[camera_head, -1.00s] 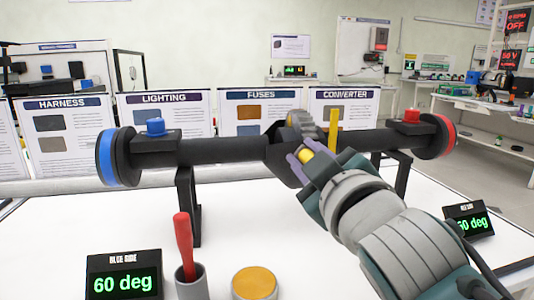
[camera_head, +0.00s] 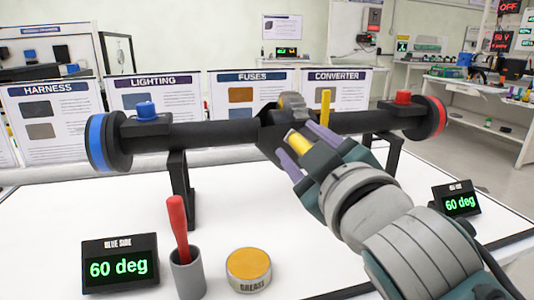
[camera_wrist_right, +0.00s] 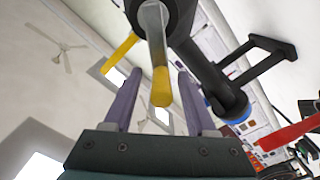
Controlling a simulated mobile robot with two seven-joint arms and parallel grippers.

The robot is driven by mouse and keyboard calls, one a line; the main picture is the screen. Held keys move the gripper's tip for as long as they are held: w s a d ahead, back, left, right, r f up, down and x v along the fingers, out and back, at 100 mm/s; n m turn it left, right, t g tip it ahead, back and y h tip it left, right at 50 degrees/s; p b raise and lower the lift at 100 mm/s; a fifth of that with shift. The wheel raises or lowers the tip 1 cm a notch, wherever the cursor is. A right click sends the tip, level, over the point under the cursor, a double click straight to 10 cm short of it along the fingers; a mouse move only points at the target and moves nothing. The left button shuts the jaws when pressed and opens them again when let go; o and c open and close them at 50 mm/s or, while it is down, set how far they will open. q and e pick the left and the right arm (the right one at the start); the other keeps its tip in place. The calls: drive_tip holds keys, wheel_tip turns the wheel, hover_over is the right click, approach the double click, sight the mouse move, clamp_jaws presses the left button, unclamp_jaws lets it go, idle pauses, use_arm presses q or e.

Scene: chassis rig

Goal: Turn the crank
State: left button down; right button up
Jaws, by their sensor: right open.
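The crank is at the dark central housing (camera_head: 270,125) of a black axle tube. Its yellow handle (camera_head: 298,142) points toward my right gripper (camera_head: 305,150). That gripper is open, with its purple fingers on either side of the handle and apart from it. In the right wrist view the yellow handle tip (camera_wrist_right: 161,88) sits between the two spread fingers (camera_wrist_right: 157,100), with clear gaps. A separate upright yellow bar (camera_head: 325,108) stands beside the housing. The blue side display (camera_head: 120,268) and the red side display (camera_head: 461,203) both read 60 deg. My left gripper is out of view.
The tube has a blue-rimmed wheel (camera_head: 100,142) at left and a red-rimmed wheel (camera_head: 436,118) at right, on black stands. A grey cup (camera_head: 188,276) with a red-handled tool (camera_head: 178,225) and a grease tin (camera_head: 248,268) stand on the white table (camera_head: 225,220).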

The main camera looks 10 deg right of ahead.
drive_tip(key=s, duration=0.7)
drive_tip(key=shift+s+p, duration=0.35)
drive_tip(key=shift+d, duration=0.1)
